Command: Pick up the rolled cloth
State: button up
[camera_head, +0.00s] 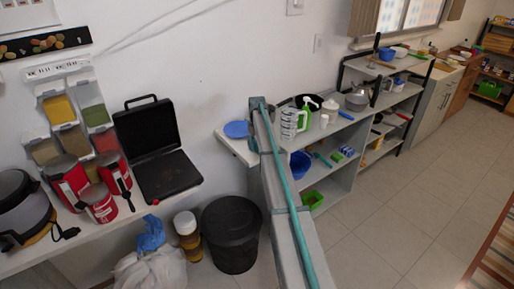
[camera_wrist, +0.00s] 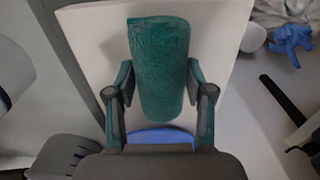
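The rolled cloth (camera_wrist: 160,65) is a dark teal, textured roll in the wrist view, its long side running up and down the picture over a pale board (camera_wrist: 95,40). My gripper (camera_wrist: 160,75) has one finger along each side of the cloth. The fingertips lie very close to its sides, and I cannot tell whether they press on it. The near end of the cloth reaches down between the fingers. In the head view my arm crosses the left end of the shelf; I cannot make out the cloth or the fingertips there.
Cups, bottles and a kettle (camera_head: 357,101) stand to the right. A black bin (camera_head: 231,235), a white bag (camera_head: 150,272) and a counter with spice dispensers (camera_head: 75,125) are to the left.

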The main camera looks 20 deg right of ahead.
jog(key=c, duration=0.4)
jog(key=shift+c, duration=0.2)
jog(key=shift+r, duration=0.1)
jog(key=shift+r+b, duration=0.4)
jog(key=shift+b, duration=0.15)
jog(key=s+a+r+b, duration=0.3)
jog(key=s+r+b, duration=0.2)
jog(key=s+r, duration=0.7)
jog(key=shift+s+b, duration=0.3)
jog(key=shift+s, duration=0.5)
jog(key=shift+a, duration=0.1)
